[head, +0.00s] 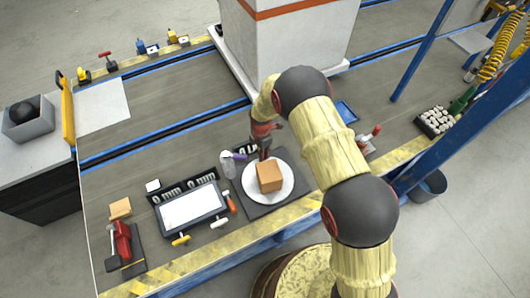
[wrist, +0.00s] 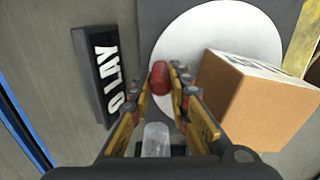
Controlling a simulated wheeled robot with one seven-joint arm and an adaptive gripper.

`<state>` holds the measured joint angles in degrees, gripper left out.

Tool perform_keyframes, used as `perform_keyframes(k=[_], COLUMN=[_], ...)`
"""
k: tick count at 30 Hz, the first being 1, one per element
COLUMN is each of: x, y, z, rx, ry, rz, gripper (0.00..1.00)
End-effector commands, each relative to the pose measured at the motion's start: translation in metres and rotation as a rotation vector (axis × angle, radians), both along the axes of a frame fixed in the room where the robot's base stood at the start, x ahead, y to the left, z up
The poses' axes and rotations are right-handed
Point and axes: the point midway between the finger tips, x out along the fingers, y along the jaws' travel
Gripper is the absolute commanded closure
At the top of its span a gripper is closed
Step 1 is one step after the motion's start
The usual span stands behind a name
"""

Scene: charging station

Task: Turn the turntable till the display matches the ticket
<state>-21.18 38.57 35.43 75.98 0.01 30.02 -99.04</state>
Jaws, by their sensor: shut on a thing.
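The turntable, a white round plate (head: 284,191) on a dark square base (head: 262,207), carries a brown box (head: 269,176); the plate also shows in the wrist view (wrist: 225,30). A red knob (wrist: 160,77) stands at the plate's edge. My gripper (wrist: 161,85) is shut on the red knob, one finger on either side; in the head view the gripper (head: 262,155) is at the plate's far edge, beside the box. A black display (wrist: 102,75) with white characters lies left of the plate, seen sideways; I cannot read it surely. I cannot make out a ticket.
A white-screened panel (head: 193,207) with black "0 mm" strips lies left of the turntable. A clear bottle (head: 228,165) stands close to my gripper. A tall white cabinet (head: 290,40) is behind. A red clamp-like tool (head: 122,245) sits front left.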

Motion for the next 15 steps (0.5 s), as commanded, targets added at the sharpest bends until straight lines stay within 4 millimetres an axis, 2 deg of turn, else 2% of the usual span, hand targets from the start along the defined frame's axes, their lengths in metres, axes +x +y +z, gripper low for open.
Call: perform_keyframes(k=[15], x=[-0.011], y=[0.023], z=[0.0], rx=[0.0], ry=[0.0], rz=[0.259], gripper=[1.0])
